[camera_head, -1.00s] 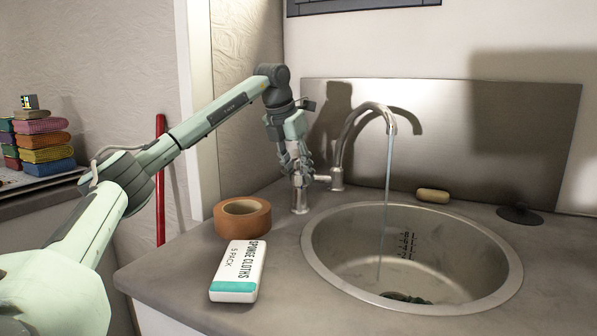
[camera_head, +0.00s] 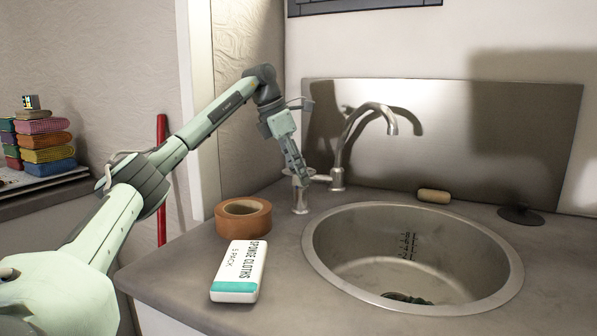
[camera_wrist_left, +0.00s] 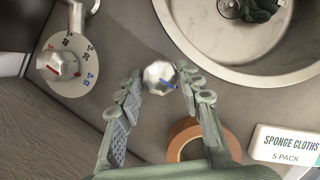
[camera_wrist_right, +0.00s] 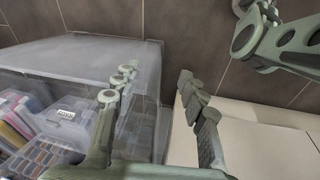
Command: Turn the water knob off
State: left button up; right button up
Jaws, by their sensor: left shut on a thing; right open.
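The faceted silver knob (camera_wrist_left: 157,73) with a blue mark sits between the fingers of my left gripper (camera_wrist_left: 161,80) in the left wrist view; the gripper is shut on it. In the head view my left gripper (camera_head: 302,176) points down at the top of a short metal post (camera_head: 299,202) left of the faucet (camera_head: 348,140) and hides most of the knob. No water runs from the spout. My right gripper (camera_wrist_right: 153,83) is open and empty in the right wrist view, away from the sink.
A second knob (camera_wrist_left: 58,65) with a temperature dial stands beside the held one. A brown tape roll (camera_head: 243,216) and a sponge cloths pack (camera_head: 238,272) lie left of the sink (camera_head: 312,248). Clear plastic boxes (camera_wrist_right: 75,130) are near my right gripper.

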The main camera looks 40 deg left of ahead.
dwell(0.4)
pick_arm(q)
jog(key=o, duration=1.2)
jog(key=shift+c, duration=0.2)
jog(key=v, duration=1.2)
jog(key=shift+a, duration=0.1)
